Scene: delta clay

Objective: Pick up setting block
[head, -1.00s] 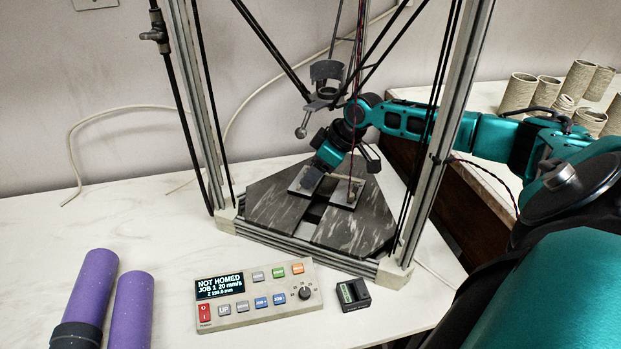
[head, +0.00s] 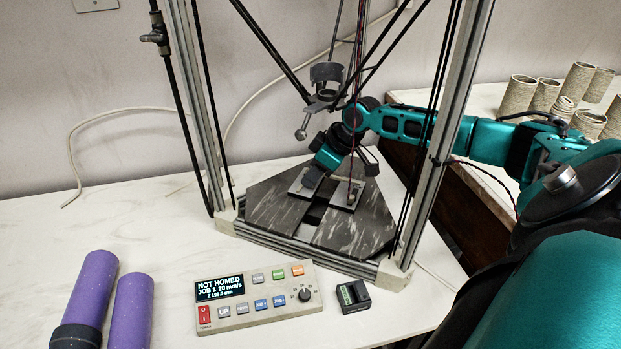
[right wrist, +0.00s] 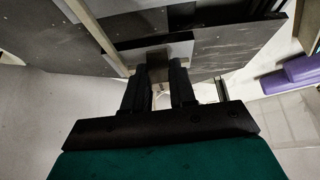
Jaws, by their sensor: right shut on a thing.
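My right gripper (head: 313,180) reaches in between the posts of the delta frame from the right and points down at its dark base. In the right wrist view its two fingers (right wrist: 158,75) are closed on a small grey-brown setting block (right wrist: 157,56). The block sits at a pale grey plate (right wrist: 128,52); I cannot tell whether it touches the plate. In the head view the block is mostly hidden by the gripper, above the left pale plate (head: 297,187). My left gripper is in neither current view.
Frame posts (head: 433,165), black rods and a hanging ring holder (head: 326,74) crowd my right arm. A control box (head: 250,299) reads NOT HOMED. A small black box (head: 353,296) and purple cylinders (head: 132,310) are in front. Clay tubes (head: 578,80) stand at right.

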